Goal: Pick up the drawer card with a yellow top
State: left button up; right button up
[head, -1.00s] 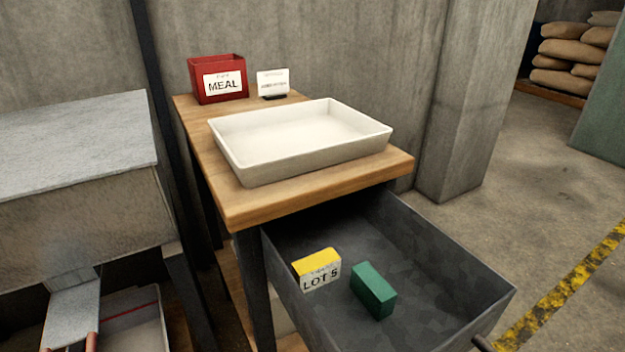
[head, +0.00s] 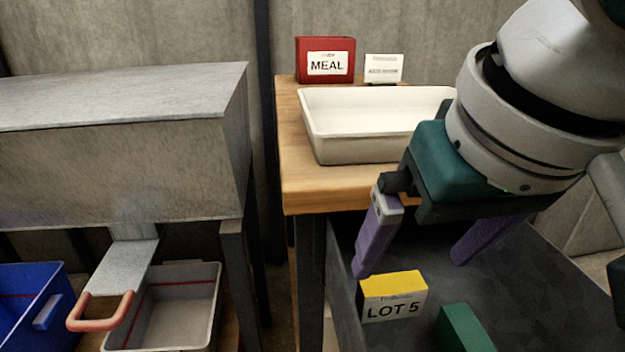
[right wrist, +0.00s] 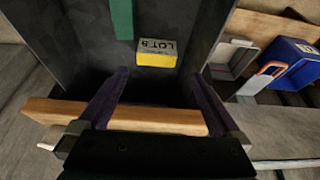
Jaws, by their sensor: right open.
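The drawer card (head: 393,297) has a yellow top and a white front reading LOT 5. It stands in the open dark grey drawer (head: 545,284), near the drawer's left wall. It also shows in the right wrist view (right wrist: 156,53), beyond the fingertips. My right gripper (head: 408,262) is open, with its two purple fingers spread above the drawer. Its left fingertip is just above and left of the card in the head view, and nothing is between the fingers. My left gripper is not in view.
A green block (head: 464,329) lies in the drawer beside the card. The wooden tabletop (head: 300,187) above carries a white tray (head: 345,150), a red MEAL box (head: 325,60) and a small sign (head: 383,68). Bins and a metal chute stand left.

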aim_at(394, 284)
jog(key=b+x, duration=0.2)
jog(key=x, duration=0.3)
jog(key=shift+d, duration=0.2)
jog(key=b+x, duration=0.2)
jog(key=x, duration=0.1)
jog(key=b+x, duration=0.1)
jog(key=x, duration=0.1)
jog(key=shift+w+d, duration=0.1)
jog(key=shift+w, duration=0.2)
jog(key=shift+r, duration=0.1)
jog(key=shift+c, duration=0.2)
jog(key=c, duration=1.1)
